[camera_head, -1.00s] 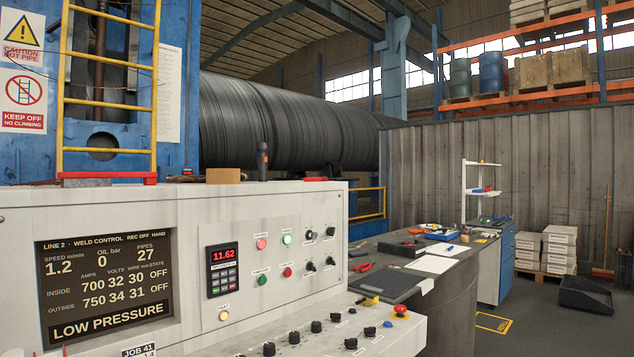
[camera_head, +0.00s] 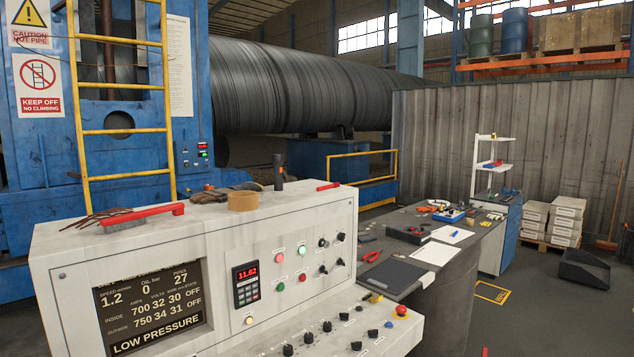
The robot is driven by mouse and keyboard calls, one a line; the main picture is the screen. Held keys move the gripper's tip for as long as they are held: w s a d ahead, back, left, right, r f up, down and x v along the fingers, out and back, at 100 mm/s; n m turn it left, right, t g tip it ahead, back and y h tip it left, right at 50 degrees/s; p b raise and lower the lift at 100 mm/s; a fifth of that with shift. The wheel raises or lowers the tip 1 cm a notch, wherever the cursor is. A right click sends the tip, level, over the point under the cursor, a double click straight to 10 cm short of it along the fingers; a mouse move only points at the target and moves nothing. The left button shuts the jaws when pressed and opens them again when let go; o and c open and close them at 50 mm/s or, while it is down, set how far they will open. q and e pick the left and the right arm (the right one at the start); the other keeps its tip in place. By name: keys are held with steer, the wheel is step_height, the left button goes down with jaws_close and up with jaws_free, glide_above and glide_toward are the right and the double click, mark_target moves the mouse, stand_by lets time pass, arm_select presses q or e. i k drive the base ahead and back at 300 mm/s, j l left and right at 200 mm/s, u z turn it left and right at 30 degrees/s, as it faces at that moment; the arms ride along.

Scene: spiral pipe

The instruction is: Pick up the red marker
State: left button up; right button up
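A small red stick (camera_head: 328,186), which looks like the red marker, lies on the flat top of the white control console (camera_head: 120,252), near its right end. It is small in the view, so I cannot make out its cap. A black upright cylinder (camera_head: 279,172), like a torch, stands to its left. Neither of my grippers shows in the head view.
The console top also holds a tan tape roll (camera_head: 243,201), dark gloves (camera_head: 220,192) and a red-handled brush (camera_head: 145,216). A yellow ladder (camera_head: 82,120) rises behind. Right of the console, a dark workbench (camera_head: 425,275) carries red-handled pliers (camera_head: 372,257) and papers.

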mark_target(335, 184)
steer(key=i+l+u, duration=0.1)
steer(key=u, duration=0.35)
steer(key=l+u, duration=0.1)
steer(key=u, duration=0.3)
steer(key=i+l+u, duration=0.1)
steer(key=u, duration=0.35)
steer(key=l+u, duration=0.35)
steer(key=l, duration=0.15)
steer(key=l+u, duration=0.35)
steer(key=l, duration=0.15)
steer(key=l+u, duration=0.15)
steer(key=l, duration=0.4)
steer(key=k+l+u, duration=0.15)
steer(key=l, duration=0.4)
steer(key=k+l, duration=0.1)
steer(key=l, duration=0.45)
steer(key=k+l, duration=0.1)
steer(key=l, duration=0.4)
steer(key=i+u, duration=0.05)
